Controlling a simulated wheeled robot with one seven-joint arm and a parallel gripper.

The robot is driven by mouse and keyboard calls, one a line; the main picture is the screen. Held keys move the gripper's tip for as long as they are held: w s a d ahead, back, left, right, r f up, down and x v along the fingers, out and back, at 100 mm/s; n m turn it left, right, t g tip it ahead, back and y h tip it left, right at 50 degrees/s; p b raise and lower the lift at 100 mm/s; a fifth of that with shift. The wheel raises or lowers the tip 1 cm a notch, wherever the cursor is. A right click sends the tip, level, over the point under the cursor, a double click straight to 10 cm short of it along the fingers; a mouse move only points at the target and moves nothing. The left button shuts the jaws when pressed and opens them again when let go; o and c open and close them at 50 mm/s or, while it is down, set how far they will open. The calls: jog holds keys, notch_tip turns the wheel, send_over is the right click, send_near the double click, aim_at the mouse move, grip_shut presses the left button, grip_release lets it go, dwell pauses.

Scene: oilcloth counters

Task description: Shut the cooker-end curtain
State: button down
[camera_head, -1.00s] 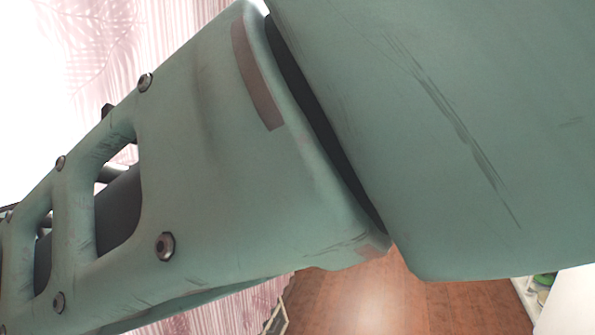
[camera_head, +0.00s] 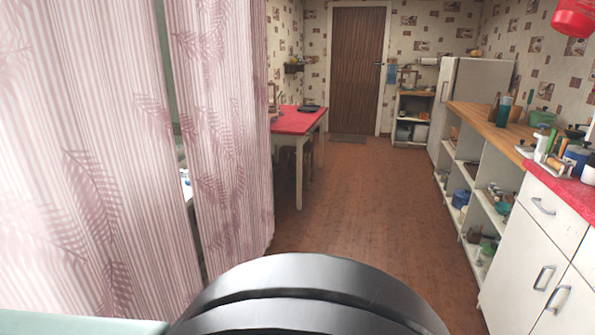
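Pink striped curtain cloth with a leaf print hangs down the left side of the view. A wide left panel (camera_head: 80,170) is close to me, and a narrower right panel (camera_head: 225,130) hangs beside it. A narrow upright gap between them shows a pale green strip and something white lower down. No cooker can be made out, so I cannot tell which panel is the cooker-end one. My gripper is out of view. A dark rounded part, seemingly mine, fills the bottom middle.
A red-topped table (camera_head: 298,121) stands beyond the curtain. Open shelves with a wooden top (camera_head: 485,122) and a white cabinet (camera_head: 525,240) line the right. A brown door (camera_head: 356,70) and a fridge (camera_head: 478,85) are at the back. The wooden floor (camera_head: 365,200) between is clear.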

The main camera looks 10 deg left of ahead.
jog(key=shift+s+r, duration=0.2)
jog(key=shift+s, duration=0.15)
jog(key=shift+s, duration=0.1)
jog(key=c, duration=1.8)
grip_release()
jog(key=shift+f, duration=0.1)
